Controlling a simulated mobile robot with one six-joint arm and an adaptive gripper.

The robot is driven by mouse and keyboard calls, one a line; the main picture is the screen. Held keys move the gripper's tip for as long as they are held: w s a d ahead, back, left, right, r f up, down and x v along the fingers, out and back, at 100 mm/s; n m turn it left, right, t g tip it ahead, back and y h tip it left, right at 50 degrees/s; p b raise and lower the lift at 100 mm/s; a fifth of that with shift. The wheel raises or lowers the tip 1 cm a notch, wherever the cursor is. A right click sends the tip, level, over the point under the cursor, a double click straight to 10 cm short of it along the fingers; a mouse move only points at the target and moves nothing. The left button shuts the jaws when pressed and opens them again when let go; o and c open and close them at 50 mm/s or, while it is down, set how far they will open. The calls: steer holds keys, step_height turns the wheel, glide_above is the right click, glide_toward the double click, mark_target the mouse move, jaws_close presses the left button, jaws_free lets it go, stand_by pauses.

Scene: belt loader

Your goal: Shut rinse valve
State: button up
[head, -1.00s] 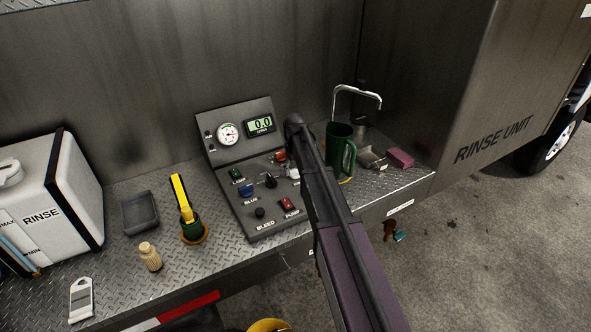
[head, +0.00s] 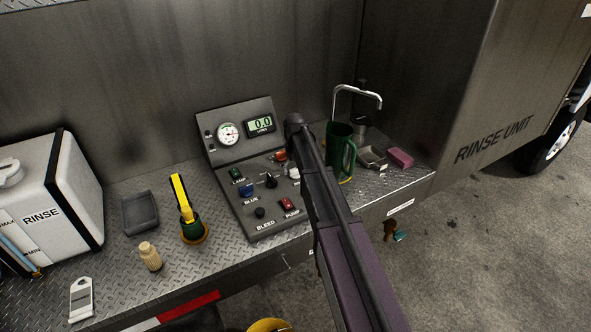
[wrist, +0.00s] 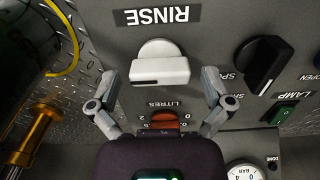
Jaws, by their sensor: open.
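The rinse valve appears to be the white knob (wrist: 160,64) under the upside-down RINSE label in the wrist view. It has a rounded body and a flat bar with a dark slot lying across the picture. In the head view a small part of the white knob (head: 293,172) shows beside my arm on the control panel (head: 257,219). My gripper (wrist: 160,80) is open in the wrist view, with one finger on either side of the knob and visible gaps between them. It holds nothing. In the head view my arm hides the gripper.
An orange-red control (wrist: 165,120) by the LITRES label and a black knob (wrist: 264,64) sit close to the fingers. A green mug (head: 338,148) and a spout (head: 358,92) stand right of the panel. A yellow-handled item (head: 182,200) stands left.

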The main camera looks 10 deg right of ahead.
mark_target(295, 169)
steer(key=shift+n, duration=0.4)
steer(key=shift+n, duration=1.7)
steer(key=n, duration=0.4)
steer(key=shift+r+n, duration=0.2)
steer(key=shift+n, duration=0.2)
step_height(295, 169, up, 14)
steer(key=p, duration=1.4)
steer(key=s+f+m+b, duration=0.3)
steer(key=s+m, duration=0.3)
steer(key=s, duration=0.8)
steer(key=s+f+m+b, duration=0.4)
steer(key=s+f+m, duration=0.1)
steer(key=s, duration=1)
steer(key=shift+s+m, duration=0.15)
steer(key=shift+m, duration=0.55)
steer(key=shift+d, duration=0.1)
